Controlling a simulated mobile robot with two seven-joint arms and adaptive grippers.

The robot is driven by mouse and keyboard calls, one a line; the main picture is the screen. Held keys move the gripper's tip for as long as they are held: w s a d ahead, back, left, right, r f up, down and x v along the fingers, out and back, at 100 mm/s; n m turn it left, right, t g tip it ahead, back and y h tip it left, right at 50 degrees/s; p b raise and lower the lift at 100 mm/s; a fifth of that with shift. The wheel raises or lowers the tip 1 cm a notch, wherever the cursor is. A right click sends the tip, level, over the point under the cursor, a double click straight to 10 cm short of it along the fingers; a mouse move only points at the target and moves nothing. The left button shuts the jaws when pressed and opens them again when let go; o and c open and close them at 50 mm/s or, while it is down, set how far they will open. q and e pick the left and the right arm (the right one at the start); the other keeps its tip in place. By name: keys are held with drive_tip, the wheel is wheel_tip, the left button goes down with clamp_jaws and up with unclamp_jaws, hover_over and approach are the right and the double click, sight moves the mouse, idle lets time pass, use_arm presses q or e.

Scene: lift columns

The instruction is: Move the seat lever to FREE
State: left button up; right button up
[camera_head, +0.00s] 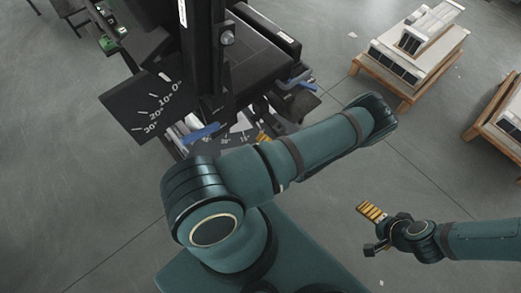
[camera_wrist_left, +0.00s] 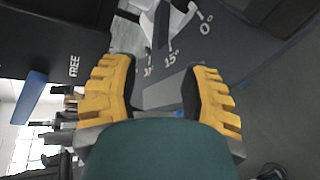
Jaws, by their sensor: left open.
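A blue lever handle (camera_head: 201,133) sticks out at the front of the dark machine, below its column. A second blue handle (camera_head: 295,80) is on the machine's right side. I cannot tell which is the seat lever. In the left wrist view a blue handle (camera_wrist_left: 30,92) lies left of the printed word FREE (camera_wrist_left: 74,67). My left gripper (camera_wrist_left: 160,80) is open, its yellow fingers either side of a grey part; contact is unclear. In the head view my own arm hides most of this gripper (camera_head: 263,137). My right gripper (camera_head: 370,231) is open and empty over the floor.
A dark plate with degree marks (camera_head: 140,105) juts out left of the column. A smaller angle scale (camera_wrist_left: 172,55) lies beyond the left fingers. Wooden pallets with pale stacked parts (camera_head: 410,50) stand at the right. The floor around my right gripper is clear.

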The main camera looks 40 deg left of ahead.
use_arm(q)
drive_tip(key=shift+s+d+f+n+g+h, duration=0.1)
drive_tip(key=shift+s+d+n+g+h, duration=0.15)
drive_tip(key=shift+s+n+g, duration=0.35)
drive_tip(key=shift+s+d+f+n+g+h, duration=0.1)
drive_tip(key=shift+s+n+g+h, duration=0.1)
drive_tip(key=shift+s+n+g, duration=0.35)
drive_tip(key=shift+s+d+n+g+h, duration=0.3)
drive_tip(key=shift+s+n, duration=0.25)
drive_tip(key=shift+s, duration=0.25)
drive_tip(key=shift+a, duration=0.1)
